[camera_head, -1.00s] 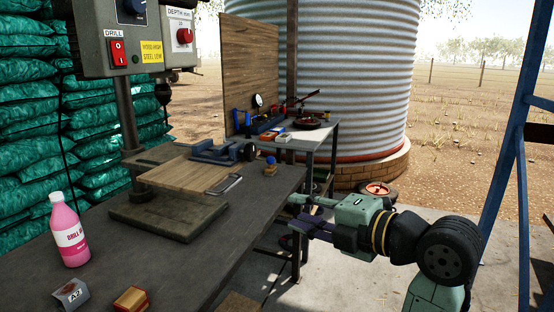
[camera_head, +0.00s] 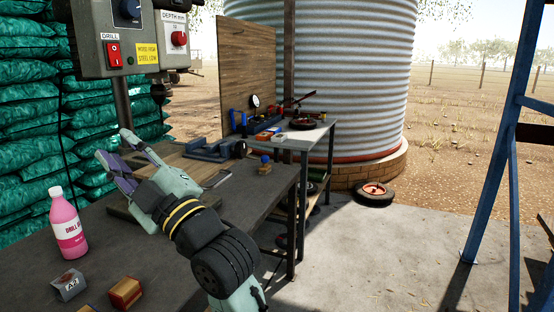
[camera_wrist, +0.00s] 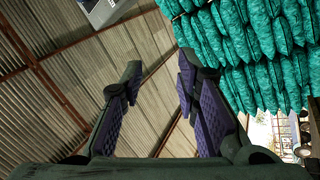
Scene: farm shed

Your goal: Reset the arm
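My gripper (camera_head: 113,145) is over the left part of the workbench, in front of the drill press column. Its fingers point up and to the left. In the wrist view my gripper (camera_wrist: 160,72) has its two purple-padded fingers apart, with nothing between them. Behind them are the corrugated shed roof (camera_wrist: 50,75) and stacked green sacks (camera_wrist: 255,45). In the head view my arm hides part of the drill press base and board.
The drill press head (camera_head: 135,40) is just above my gripper. A pink bottle (camera_head: 68,222), a card marked A2 (camera_head: 69,285), a small red-and-tan block (camera_head: 125,292) and a vise (camera_head: 215,150) are on the bench (camera_head: 205,285).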

